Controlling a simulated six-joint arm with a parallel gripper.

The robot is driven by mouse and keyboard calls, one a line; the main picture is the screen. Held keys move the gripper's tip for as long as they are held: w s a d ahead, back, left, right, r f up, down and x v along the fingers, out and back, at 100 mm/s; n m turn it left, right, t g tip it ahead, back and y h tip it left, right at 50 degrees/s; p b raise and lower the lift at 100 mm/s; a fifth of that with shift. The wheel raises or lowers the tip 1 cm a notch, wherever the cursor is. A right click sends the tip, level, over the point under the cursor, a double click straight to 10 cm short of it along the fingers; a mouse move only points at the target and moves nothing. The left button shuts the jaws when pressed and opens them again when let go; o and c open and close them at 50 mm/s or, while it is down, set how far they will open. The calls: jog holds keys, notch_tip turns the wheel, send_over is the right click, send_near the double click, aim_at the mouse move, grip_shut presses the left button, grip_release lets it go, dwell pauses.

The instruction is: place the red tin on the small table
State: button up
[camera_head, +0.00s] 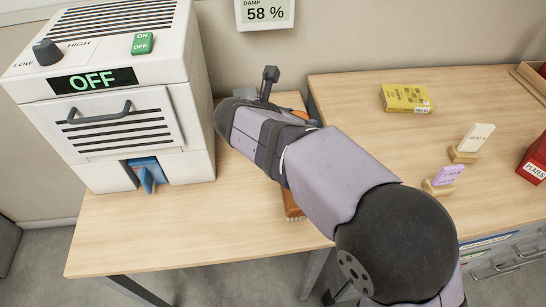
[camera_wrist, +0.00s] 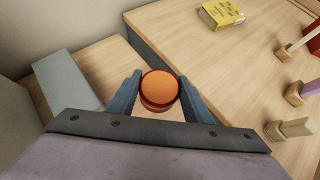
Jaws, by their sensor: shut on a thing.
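The red tin (camera_wrist: 158,103) is round with an orange top and sits between the two blue fingers in the wrist view. My gripper (camera_wrist: 157,88) is shut on it, one finger on each side. In the head view my own arm hides most of the gripper, and only a bit of orange (camera_head: 301,115) shows past the wrist. The small table (camera_head: 180,235) is the light wood one at left; it also shows in the wrist view (camera_wrist: 90,62). The tin appears above its right part, near the neighbouring desk; I cannot tell its height.
A white machine (camera_head: 170,60) reading OFF stands on the small table's left, with a blue piece (camera_head: 147,172) in its opening. A brown brush (camera_head: 293,207) lies partly under my arm. The desk (camera_head: 350,100) at right bears a yellow pack (camera_head: 405,98), card stands and a red box (camera_head: 535,162).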

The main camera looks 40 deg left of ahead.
jog(key=shift+f+b, duration=0.85)
jog(key=shift+f, duration=4.1)
jog(key=shift+d+f, duration=0.1)
jog(key=shift+f, duration=0.05)
jog(key=o, duration=1.2)
jog(key=shift+r, duration=0.25)
jog(key=p+v, duration=0.1)
jog(key=v, duration=1)
jog(key=shift+s+r, duration=0.2)
jog(key=shift+s, duration=0.15)
jog(key=shift+w, duration=0.1)
